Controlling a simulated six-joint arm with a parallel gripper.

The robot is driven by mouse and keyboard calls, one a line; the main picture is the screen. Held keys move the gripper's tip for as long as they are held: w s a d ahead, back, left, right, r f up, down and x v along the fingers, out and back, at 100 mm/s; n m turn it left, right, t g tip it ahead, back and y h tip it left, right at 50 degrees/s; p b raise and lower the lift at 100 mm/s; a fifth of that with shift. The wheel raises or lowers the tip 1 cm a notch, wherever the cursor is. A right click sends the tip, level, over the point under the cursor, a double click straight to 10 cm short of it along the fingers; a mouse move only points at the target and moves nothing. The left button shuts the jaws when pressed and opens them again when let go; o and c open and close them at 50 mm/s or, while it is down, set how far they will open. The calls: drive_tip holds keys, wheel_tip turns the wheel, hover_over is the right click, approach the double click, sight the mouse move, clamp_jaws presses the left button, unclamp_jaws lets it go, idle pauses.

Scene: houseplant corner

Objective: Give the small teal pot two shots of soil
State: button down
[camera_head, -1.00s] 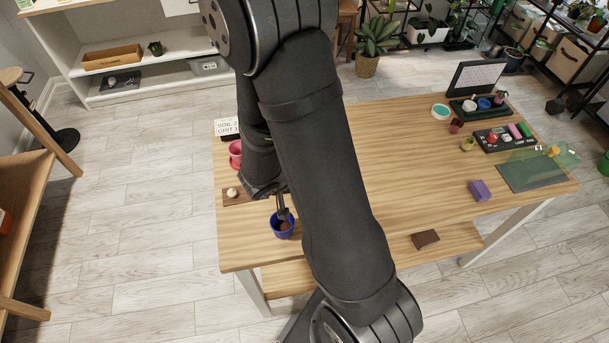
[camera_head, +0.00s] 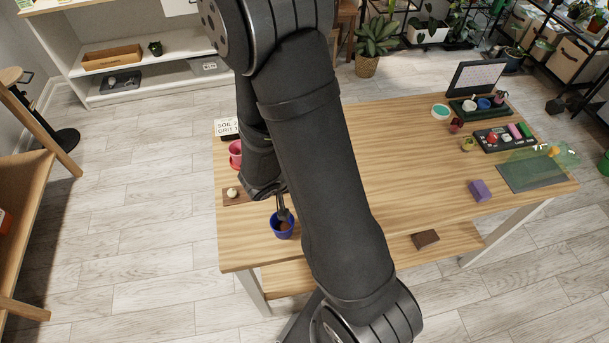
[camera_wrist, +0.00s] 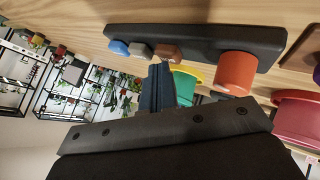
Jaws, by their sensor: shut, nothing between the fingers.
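A small blue pot (camera_head: 275,230) with brown soil-like stuff in it stands near the table's front-left edge. My gripper (camera_head: 282,213) points down at this pot, its tip at or just inside the rim; I cannot tell whether it touches. In the wrist view, my dark fingers (camera_wrist: 158,88) are together with nothing seen between them. Behind them is a teal-green pot (camera_wrist: 184,84) with a yellow rim or edge, partly hidden. It cannot be picked out in the head view, where my arm covers the table's middle left. A sign (camera_head: 228,127) reads about "SOIL 2, GRIT 1".
A red-pink pot (camera_head: 236,150) and a small board (camera_head: 236,198) with a pale ball are on the left. The wrist view shows a black tray (camera_wrist: 205,37) with coloured pieces and an orange pot (camera_wrist: 236,72). A purple block (camera_head: 479,190) sits right; the table's centre right is clear.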

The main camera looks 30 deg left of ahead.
drive_tip(key=shift+r, duration=0.75)
drive_tip(key=shift+r, duration=2.5)
drive_tip(key=shift+r, duration=0.1)
idle(0.4)
wheel_tip(320, 180, up, 4)
drive_tip(key=shift+f, duration=0.2)
drive_tip(key=shift+f, duration=0.1)
drive_tip(key=shift+f, duration=4.35)
